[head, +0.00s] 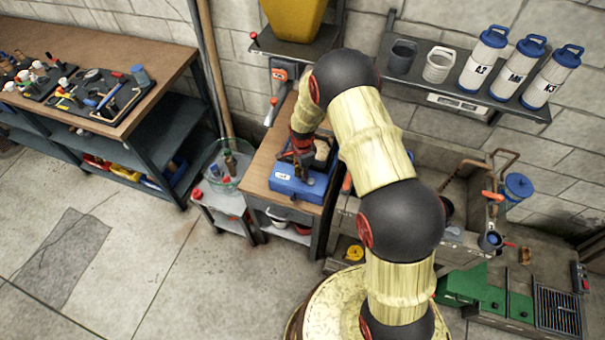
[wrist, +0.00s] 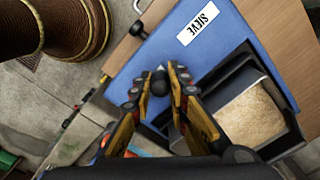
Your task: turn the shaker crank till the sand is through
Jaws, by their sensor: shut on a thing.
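The shaker is a blue box (head: 297,187) on a small wooden-topped bench. Its blue top (wrist: 200,55) and a white label reading "SIEVE" (wrist: 198,23) show in the wrist view. A black-framed opening or pan with tan sand (wrist: 250,115) lies at the right there. My gripper (wrist: 162,78) is shut on the dark round crank knob (wrist: 160,84), which shows between the fingertips. The rest of the crank is hidden by the fingers.
A workbench (head: 165,60) with tool trays stands at the left. A shelf (head: 450,88) above holds two cups and several labelled canisters. The floor (head: 150,240) in front is clear.

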